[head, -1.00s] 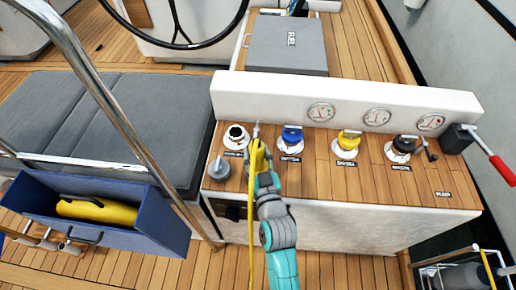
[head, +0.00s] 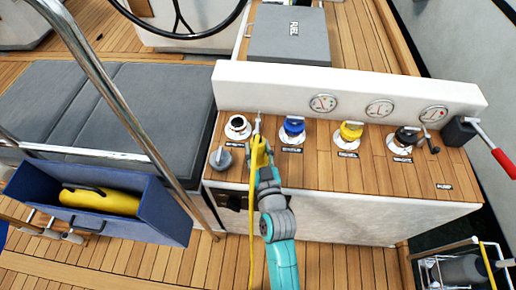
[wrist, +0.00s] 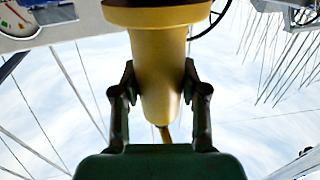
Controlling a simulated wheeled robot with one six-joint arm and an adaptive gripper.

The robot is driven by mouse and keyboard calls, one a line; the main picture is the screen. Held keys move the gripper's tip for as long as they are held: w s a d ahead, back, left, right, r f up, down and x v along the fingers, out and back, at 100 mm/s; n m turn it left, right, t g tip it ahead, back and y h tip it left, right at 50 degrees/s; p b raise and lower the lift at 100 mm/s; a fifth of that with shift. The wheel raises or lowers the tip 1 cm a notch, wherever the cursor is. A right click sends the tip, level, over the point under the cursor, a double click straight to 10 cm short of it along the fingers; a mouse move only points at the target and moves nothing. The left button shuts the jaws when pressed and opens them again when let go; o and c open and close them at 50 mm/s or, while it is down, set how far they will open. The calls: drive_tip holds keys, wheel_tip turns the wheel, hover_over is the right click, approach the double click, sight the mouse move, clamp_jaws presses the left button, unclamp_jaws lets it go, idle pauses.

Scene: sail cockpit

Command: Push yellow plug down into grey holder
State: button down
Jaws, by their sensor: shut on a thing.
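My gripper (head: 261,160) is shut on the yellow plug (head: 258,147), near the left end of the wooden console top. In the wrist view the yellow plug (wrist: 158,72) stands between my two fingers, its wide collar at the top of the picture. A yellow cable (head: 252,220) hangs down from it past my arm. A round grey fitting (head: 220,158) sits on the console's front left corner, left of my gripper and apart from the plug. I cannot tell for sure whether it is the grey holder. The plug's far end is hard to make out.
A white-flanged fitting with a dark centre (head: 238,126) stands just behind and left of the plug. Blue (head: 293,128) and yellow (head: 350,131) fittings stand to the right. A low white gauge panel (head: 360,100) closes the back. A steel rail (head: 115,110) slants at left.

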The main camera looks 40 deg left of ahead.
drive_tip(key=shift+f, duration=0.5)
idle(0.8)
drive_tip(key=c, duration=0.9)
unclamp_jaws()
drive_tip(key=shift+f, duration=0.1)
drive_tip(key=shift+s, duration=0.1)
drive_tip(key=v, duration=1.1)
